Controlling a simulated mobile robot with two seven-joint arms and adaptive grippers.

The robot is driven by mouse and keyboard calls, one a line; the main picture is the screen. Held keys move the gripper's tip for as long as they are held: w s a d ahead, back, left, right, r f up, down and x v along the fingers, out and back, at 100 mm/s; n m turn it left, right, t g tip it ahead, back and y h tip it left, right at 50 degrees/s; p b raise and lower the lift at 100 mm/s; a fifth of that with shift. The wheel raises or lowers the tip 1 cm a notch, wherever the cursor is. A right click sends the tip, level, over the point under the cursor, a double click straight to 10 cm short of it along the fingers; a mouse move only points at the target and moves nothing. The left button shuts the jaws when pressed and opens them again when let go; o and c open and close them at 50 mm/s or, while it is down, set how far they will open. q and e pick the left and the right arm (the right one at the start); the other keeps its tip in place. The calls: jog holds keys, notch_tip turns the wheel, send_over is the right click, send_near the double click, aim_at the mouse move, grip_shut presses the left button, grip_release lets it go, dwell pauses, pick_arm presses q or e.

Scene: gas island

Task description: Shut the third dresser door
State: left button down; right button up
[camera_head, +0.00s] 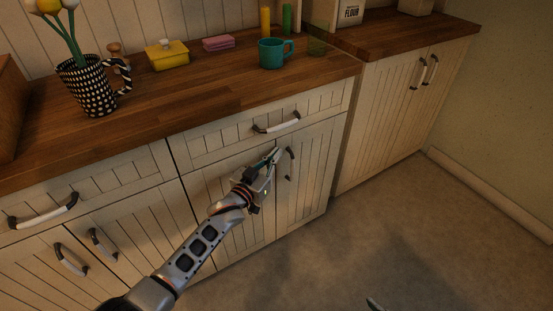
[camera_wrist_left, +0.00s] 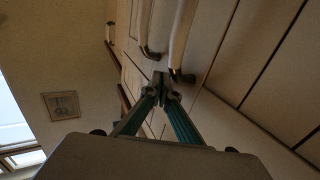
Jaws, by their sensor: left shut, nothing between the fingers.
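The third dresser door (camera_head: 240,219) is the cream panelled door behind my left arm, under the right drawer. It looks flush or nearly so with the front; a small gap cannot be told. My left gripper (camera_head: 274,157) is shut and empty in front of this door's upper right part, close to its handle. In the left wrist view the shut fingertips (camera_wrist_left: 161,78) are by the lower ends of two upright handles (camera_wrist_left: 181,38); whether they touch cannot be told. The fourth door (camera_head: 313,165) is just to the right, with its handle (camera_head: 290,163) showing.
The drawer handle (camera_head: 276,123) sticks out above my gripper. The floor (camera_head: 400,235) at right is clear. A small grey tip, perhaps my right gripper, shows at the bottom edge.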

pick_arm(q)
jog(key=v, duration=1.2)
